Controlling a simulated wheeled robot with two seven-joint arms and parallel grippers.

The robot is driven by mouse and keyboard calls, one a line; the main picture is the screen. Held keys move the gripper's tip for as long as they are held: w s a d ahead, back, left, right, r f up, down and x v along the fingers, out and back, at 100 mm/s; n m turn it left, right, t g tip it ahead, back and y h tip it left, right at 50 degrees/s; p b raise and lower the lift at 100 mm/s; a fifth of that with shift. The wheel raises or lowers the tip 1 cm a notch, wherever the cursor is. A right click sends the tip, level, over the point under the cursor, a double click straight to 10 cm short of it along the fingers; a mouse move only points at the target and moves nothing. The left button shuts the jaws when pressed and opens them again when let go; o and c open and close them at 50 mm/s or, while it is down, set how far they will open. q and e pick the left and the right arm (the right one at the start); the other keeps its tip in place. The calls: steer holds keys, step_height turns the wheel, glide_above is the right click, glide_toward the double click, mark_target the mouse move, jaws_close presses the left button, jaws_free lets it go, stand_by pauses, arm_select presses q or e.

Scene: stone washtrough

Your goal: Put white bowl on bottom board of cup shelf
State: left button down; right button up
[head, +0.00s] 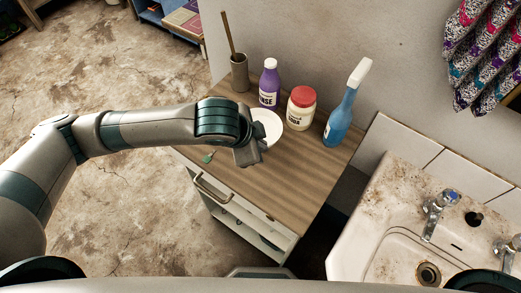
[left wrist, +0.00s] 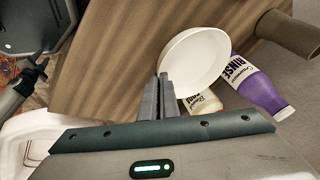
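The white bowl (head: 268,124) is at the middle of the head view, over the wooden cabinet top and partly hidden by my left wrist. My left gripper (head: 249,153) is at its near side. In the left wrist view the bowl (left wrist: 196,58) is tilted, its inside showing, and the two fingers (left wrist: 159,92) are close together at its rim, so the gripper looks shut on it. The bowl hides part of a jar behind it. I cannot make out a cup shelf for certain.
On the cabinet (head: 300,180) stand a purple bottle (head: 269,85), a red-lidded jar (head: 301,108), a blue spray bottle (head: 341,115) and a brown holder (head: 239,74). A green-tipped utensil (head: 208,157) lies at its left edge. A dirty sink (head: 400,235) is at right.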

arm_select(q)
steer(key=shift+f+p, duration=0.55)
steer(key=shift+f, duration=1.4)
steer(key=c, duration=2.3)
jaws_free()
steer(key=shift+r, duration=0.1)
steer(key=b+v, duration=0.1)
steer(key=v, duration=1)
steer(key=shift+s+a+r, duration=0.15)
steer(key=shift+s+r, duration=0.1)
steer(key=shift+r, duration=0.1)
